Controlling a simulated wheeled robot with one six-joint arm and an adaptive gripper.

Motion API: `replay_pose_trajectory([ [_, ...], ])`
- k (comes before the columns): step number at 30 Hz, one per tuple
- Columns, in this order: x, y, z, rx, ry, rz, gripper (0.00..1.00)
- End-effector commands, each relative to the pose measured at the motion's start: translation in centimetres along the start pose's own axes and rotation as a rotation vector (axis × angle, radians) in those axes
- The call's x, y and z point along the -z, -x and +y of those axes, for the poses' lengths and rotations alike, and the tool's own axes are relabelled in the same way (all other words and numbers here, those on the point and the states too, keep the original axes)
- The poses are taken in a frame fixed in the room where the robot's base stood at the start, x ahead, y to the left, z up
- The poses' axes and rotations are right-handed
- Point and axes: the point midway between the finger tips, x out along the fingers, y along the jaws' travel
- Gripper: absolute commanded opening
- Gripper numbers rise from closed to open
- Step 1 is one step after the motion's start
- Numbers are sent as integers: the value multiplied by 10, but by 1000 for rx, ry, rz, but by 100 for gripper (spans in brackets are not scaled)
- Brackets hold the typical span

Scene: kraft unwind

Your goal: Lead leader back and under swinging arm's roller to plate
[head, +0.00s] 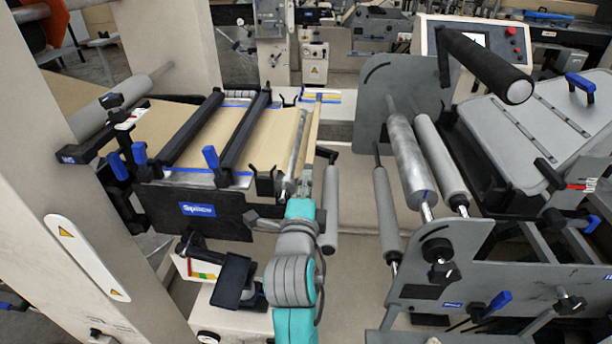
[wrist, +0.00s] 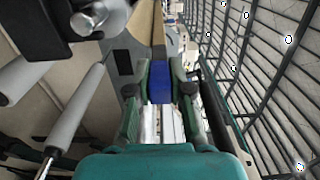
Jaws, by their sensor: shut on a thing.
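The tan kraft leader (head: 313,130) hangs at the right end of the web table as a narrow strip, seen nearly edge-on. My gripper (head: 303,192) is at its near end; its fingertips are hard to make out in the head view. In the wrist view my gripper (wrist: 160,88) is shut on a blue tab (wrist: 160,80), with the tan leader (wrist: 146,28) running on beyond it. A grey roller (head: 331,210) hangs just right of my gripper. I cannot tell which roller belongs to the swinging arm. A large grey upright plate (head: 378,100) stands further right.
Two black clamp bars (head: 246,127) cross the kraft web (head: 205,135) on the left. Silver rollers (head: 408,160) and a lower grey roller (head: 387,215) stand at right, with a gap between them and my arm. A black handle bar (head: 485,65) juts out above.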

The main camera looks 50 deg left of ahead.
Motion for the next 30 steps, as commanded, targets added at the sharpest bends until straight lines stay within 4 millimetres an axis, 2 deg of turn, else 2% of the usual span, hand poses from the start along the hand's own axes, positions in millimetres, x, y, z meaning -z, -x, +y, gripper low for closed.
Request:
replay_pose_trajectory([
  [30,0,1,95,1,1,1,0],
])
